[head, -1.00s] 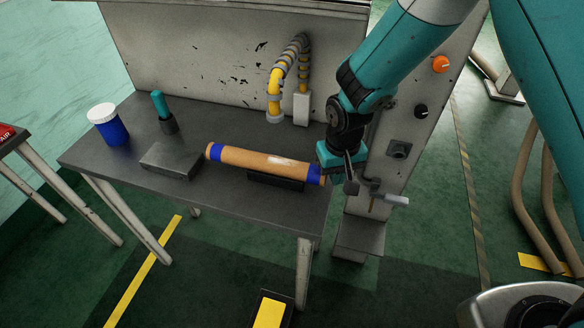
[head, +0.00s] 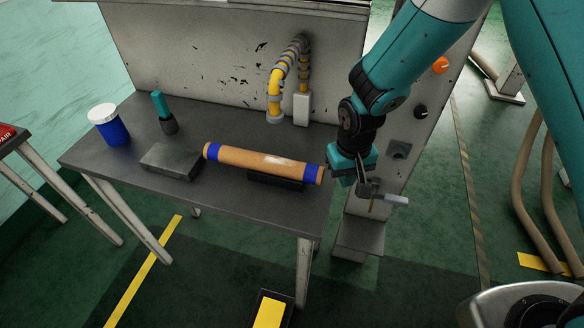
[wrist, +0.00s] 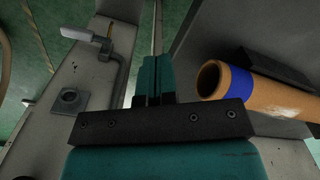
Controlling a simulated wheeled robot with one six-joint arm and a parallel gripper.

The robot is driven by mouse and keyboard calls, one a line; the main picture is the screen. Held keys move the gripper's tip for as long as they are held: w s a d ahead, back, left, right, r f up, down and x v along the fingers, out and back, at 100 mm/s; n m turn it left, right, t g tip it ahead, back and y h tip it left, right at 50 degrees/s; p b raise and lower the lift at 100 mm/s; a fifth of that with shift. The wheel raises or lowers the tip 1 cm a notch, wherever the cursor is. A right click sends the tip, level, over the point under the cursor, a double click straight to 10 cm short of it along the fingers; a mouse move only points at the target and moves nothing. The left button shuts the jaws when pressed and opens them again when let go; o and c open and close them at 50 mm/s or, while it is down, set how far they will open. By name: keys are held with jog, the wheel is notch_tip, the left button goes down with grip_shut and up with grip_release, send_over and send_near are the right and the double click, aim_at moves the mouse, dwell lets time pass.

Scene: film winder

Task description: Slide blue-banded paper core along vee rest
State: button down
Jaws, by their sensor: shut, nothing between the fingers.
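The tan paper core (head: 250,158) with a blue band near each end lies lengthwise on the dark vee rest (head: 275,182), which shows under its right half. The core's left end sticks out well past the rest. Its hollow right end faces my gripper; in the wrist view this core (wrist: 265,92) shows its open end and one blue band. My gripper (head: 361,182) is just right of that end, apart from it. In the wrist view, the fingers of my gripper (wrist: 153,75) are shut and empty, beside the core's open end.
A crank with a pale handle (head: 396,200) sits right beside my gripper, on the grey machine panel. A grey block (head: 172,160) lies near the core's left end. A blue jar (head: 108,126) and a teal-topped tool (head: 162,112) stand farther left. A yellow-banded hose (head: 277,85) rises behind.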

notch_tip(320, 180, up, 7)
jog(key=p, duration=0.5)
jog(key=shift+p, duration=0.3)
jog(key=s+r+n+y, duration=0.1)
jog(key=s+r, duration=0.3)
jog(key=r, duration=0.5)
jog(key=s+r+n+y, duration=0.15)
jog(key=s+r, duration=0.25)
jog(key=r, duration=0.4)
jog(key=s+d+r+n+y, duration=0.1)
jog(key=s+r+n, duration=0.1)
jog(key=s+r, duration=0.6)
jog(key=s, duration=0.4)
jog(key=shift+s+d+y, duration=0.35)
